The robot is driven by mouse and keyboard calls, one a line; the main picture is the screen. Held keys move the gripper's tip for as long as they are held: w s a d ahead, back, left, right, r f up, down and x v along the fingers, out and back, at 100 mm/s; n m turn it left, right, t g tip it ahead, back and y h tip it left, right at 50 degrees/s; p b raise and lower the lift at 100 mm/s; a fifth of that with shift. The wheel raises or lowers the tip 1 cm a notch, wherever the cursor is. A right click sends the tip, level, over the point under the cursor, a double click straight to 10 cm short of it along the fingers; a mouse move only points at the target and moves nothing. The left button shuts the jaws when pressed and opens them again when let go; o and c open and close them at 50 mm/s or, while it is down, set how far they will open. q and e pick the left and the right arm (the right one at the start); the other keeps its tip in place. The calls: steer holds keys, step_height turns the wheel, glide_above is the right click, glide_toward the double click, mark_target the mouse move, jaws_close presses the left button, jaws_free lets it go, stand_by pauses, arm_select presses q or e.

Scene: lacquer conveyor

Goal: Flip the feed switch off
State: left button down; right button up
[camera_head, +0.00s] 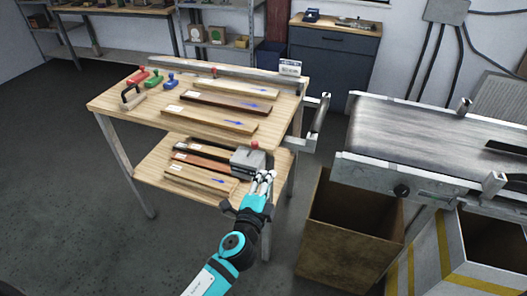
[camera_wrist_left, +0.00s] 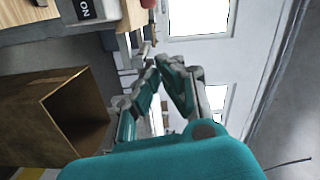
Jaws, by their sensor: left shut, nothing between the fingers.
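The feed switch is a grey box (camera_head: 248,161) with a red-knobbed lever (camera_head: 254,145), at the right front corner of the workbench's lower shelf. In the left wrist view part of the box (camera_wrist_left: 90,12) shows at the top edge with an "ON" label. The red knob (camera_wrist_left: 148,3) is cut off by that edge. My left gripper (camera_head: 267,175) is shut and empty, just in front of and to the right of the box. Its fingertips (camera_wrist_left: 152,64) meet below the knob in the wrist view, apart from it. My right gripper is not in view.
The workbench top (camera_head: 150,112) holds several wooden boards and coloured stamps. More boards lie on the lower shelf (camera_head: 150,170) beside the switch. An open brown bin (camera_head: 350,240) stands right of my left arm, below the conveyor (camera_head: 430,135). Floor at left is clear.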

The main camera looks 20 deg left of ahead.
mark_target(252, 150)
arm_select(q)
steer(key=w+a+f+p, duration=0.1)
steer(key=w+a, duration=0.3)
steer(key=w, duration=0.7)
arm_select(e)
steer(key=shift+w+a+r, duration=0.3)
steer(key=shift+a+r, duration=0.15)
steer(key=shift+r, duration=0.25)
arm_select(q)
steer(key=shift+a+r+n+p, duration=0.25)
steer(key=shift+n+p, duration=0.1)
steer(key=shift+n, duration=0.05)
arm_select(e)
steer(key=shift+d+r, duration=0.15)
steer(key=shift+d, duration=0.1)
